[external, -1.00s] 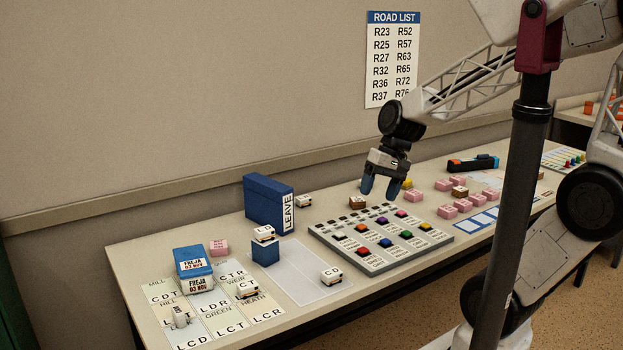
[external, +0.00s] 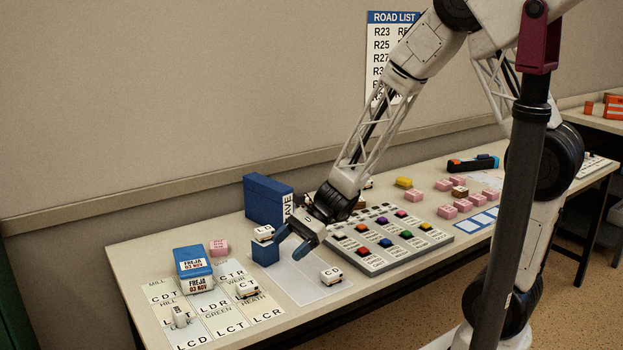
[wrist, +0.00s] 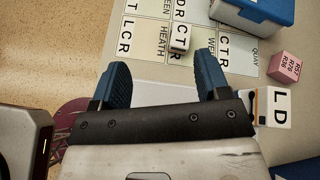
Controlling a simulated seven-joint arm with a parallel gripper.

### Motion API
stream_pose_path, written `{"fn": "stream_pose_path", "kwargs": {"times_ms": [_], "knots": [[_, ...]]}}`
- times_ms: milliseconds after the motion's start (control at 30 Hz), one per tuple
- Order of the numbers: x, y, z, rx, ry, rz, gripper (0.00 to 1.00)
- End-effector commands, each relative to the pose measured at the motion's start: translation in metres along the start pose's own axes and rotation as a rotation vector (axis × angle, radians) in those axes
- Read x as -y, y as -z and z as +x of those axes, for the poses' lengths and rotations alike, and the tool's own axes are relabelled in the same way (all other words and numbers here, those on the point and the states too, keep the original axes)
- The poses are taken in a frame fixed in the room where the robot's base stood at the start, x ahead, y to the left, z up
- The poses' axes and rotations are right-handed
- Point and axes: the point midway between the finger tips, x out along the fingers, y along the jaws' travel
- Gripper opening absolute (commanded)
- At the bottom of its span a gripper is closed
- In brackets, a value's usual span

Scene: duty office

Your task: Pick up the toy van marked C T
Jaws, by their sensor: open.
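The white toy van marked C T (external: 247,290) sits on the lettered card grid (external: 228,326), near the WEIR and HEATH labels. In the wrist view the van (wrist: 180,38) lies beyond the fingertips, between them in the picture. My gripper (external: 292,244) is open and empty, above the pale mat, to the right of and behind the van. Its two blue fingers (wrist: 162,72) stand apart in the wrist view.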

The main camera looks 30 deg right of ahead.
Motion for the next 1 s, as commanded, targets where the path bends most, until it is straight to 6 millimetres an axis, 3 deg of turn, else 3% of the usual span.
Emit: {"fn": "stream_pose_path", "kwargs": {"times_ms": [100, 333, 1000], "knots": [[0.007, 0.019, 0.028, 0.035, 0.047, 0.120, 0.69], [0.016, 0.045, 0.061, 0.074, 0.121, 0.282, 0.69], [0.020, 0.052, 0.074, 0.084, 0.145, 0.329, 0.69]]}}
